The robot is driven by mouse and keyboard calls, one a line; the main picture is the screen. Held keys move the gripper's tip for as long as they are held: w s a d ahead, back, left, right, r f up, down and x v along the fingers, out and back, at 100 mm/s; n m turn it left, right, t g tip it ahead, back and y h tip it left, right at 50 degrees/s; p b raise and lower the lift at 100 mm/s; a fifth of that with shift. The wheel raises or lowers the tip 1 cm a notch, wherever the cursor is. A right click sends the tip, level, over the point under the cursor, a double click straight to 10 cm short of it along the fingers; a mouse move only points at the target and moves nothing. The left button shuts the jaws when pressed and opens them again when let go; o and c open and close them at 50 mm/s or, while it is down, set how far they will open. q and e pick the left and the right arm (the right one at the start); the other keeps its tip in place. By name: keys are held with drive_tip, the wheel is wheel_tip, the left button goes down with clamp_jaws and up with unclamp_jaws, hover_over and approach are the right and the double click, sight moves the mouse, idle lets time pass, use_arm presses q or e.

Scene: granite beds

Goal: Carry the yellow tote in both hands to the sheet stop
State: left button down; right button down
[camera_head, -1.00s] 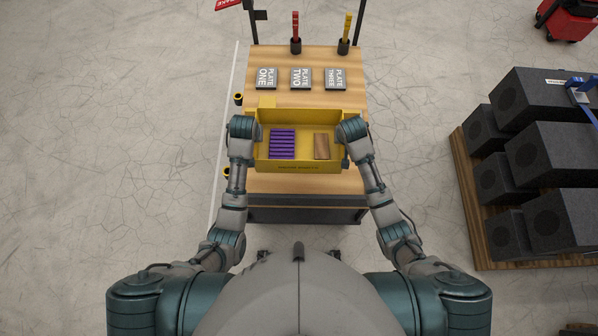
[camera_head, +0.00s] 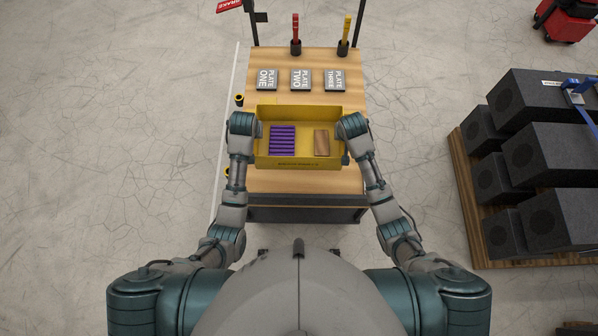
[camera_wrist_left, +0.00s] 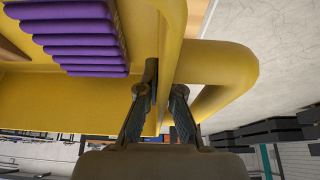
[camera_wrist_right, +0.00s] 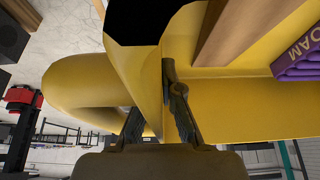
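The yellow tote (camera_head: 300,112) is an open box over the wooden-topped bench, level in the head view. I cannot tell whether it touches the top. Inside are a purple ribbed foam block (camera_head: 282,140) on the left and a brown wooden block (camera_head: 321,142) on the right. My left gripper (camera_wrist_left: 166,95) has its fingers on both sides of the tote's left wall, beside a looped handle. My right gripper (camera_wrist_right: 172,92) pinches the right wall the same way. I cannot pick out the sheet stop; the tote and arms cover part of the bench.
The bench top (camera_head: 300,60) carries plates one (camera_head: 267,80), two (camera_head: 301,80) and three (camera_head: 335,80) just beyond the tote. Red (camera_head: 296,35) and yellow (camera_head: 346,35) handled tools stand at its far edge. Dark blocks on a pallet (camera_head: 466,190) stand right; the left floor is clear.

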use_arm(q)
drive_tip(key=shift+r, duration=0.3)
use_arm(e)
drive_tip(key=shift+r, duration=0.3)
use_arm(q)
drive_tip(key=shift+w, duration=0.1)
use_arm(e)
drive_tip(key=shift+w+f, duration=0.1)
